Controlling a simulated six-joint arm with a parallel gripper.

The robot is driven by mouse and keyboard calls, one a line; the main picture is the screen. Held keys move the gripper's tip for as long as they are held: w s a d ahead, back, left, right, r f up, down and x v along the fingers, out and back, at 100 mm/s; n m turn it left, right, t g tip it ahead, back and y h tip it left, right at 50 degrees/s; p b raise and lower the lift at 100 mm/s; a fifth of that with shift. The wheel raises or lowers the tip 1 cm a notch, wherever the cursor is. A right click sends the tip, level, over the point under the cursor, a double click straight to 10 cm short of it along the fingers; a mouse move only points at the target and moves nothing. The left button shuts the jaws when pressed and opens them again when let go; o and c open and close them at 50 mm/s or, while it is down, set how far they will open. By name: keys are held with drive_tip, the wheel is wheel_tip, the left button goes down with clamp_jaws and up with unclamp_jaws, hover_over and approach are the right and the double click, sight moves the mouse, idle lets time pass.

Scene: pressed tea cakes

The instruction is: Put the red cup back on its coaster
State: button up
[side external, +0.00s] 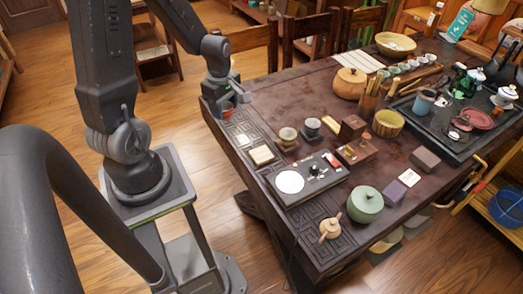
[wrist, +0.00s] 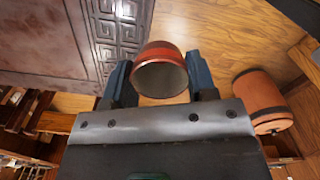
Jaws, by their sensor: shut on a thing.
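The red cup (wrist: 158,50) sits between the fingers of my gripper (wrist: 160,80) in the wrist view, its pale inside facing the camera. My gripper is shut on it. In the side view, my gripper (side external: 222,101) is at the left corner of the dark table, and a small part of the red cup (side external: 227,111) shows below it. The fingers hide most of the cup there. I cannot tell whether the cup touches the table. A pale-topped square piece (side external: 261,155) lies bare near the table's front left edge; I cannot tell whether it is the coaster.
Two small cups, a grey-beige one (side external: 288,135) and a dark one (side external: 312,126), stand right of the pale square. A dark tray (side external: 330,187) with a white disc is in front of them. The table's back left is clear.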

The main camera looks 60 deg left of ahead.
hover_over(261, 154)
wheel_tip(261, 154, down, 7)
drive_tip(key=shift+r, duration=0.1)
drive_tip(key=shift+f, duration=2)
drive_tip(key=shift+f, duration=0.15)
drive_tip(key=o, duration=1)
drive_tip(key=shift+c, duration=0.2)
drive_tip(key=s+d+r+m+t, duration=0.15)
drive_tip(key=r+m, duration=0.35)
drive_tip(key=r, duration=0.6)
drive_tip(key=s+d+r+m+t, duration=0.1)
drive_tip(key=s+d+r+m, duration=0.2)
drive_tip(key=r, duration=0.9)
drive_tip(key=s+d+r+m+t, duration=0.3)
drive_tip(key=s+d+r+m, duration=0.2)
drive_tip(key=m, duration=0.9)
drive_tip(key=s+r, duration=0.2)
drive_tip(key=s, duration=0.1)
drive_tip(key=shift+r, duration=0.35)
